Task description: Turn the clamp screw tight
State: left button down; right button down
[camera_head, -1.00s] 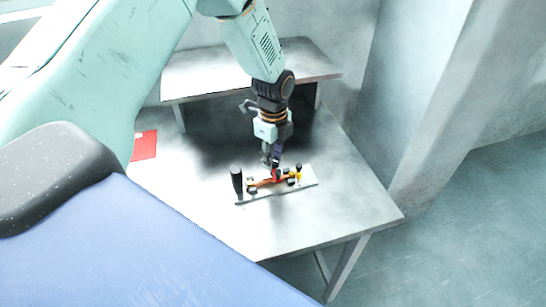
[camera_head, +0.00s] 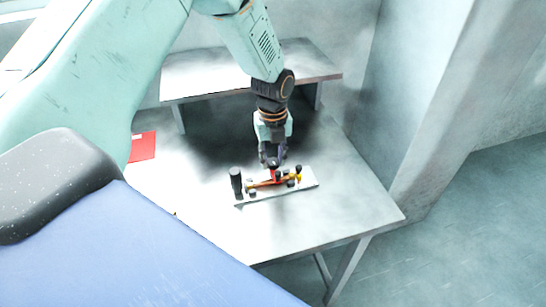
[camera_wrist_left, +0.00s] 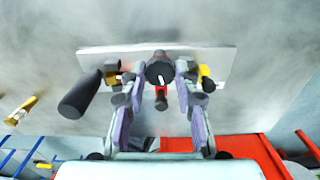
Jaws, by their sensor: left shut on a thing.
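The clamp (camera_head: 262,183), orange and red with black knobs, lies on a pale plate (camera_head: 308,181) on the table. Its screw has a round black head (camera_wrist_left: 159,68) with a red part below it in the left wrist view. My left gripper (camera_head: 272,164) points down over the clamp's red part. In the left wrist view my left gripper (camera_wrist_left: 161,72) has one finger on each side of the screw head and is shut on it. The fingers hide part of the clamp. My right gripper is not in view.
A black upright cylinder (camera_head: 236,180) stands at the plate's left end, close to the clamp. A red flat item (camera_head: 143,146) lies at the table's left. A raised shelf (camera_head: 200,81) stands behind. The table's front right (camera_head: 345,208) is clear.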

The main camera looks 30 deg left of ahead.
aim_at(272, 162)
pick_arm(q)
jog(key=shift+s+f, duration=0.2)
jog(key=shift+s, duration=0.1)
jog(key=c, duration=1.4)
grip_release()
jog(key=o, duration=0.4)
jog(key=shift+w+a+r, duration=0.1)
jog(key=shift+w, duration=0.05)
jog(key=shift+w+r, duration=0.1)
jog(key=shift+r, duration=0.15)
notch_tip(272, 162, up, 12)
jog(key=shift+f, duration=0.2)
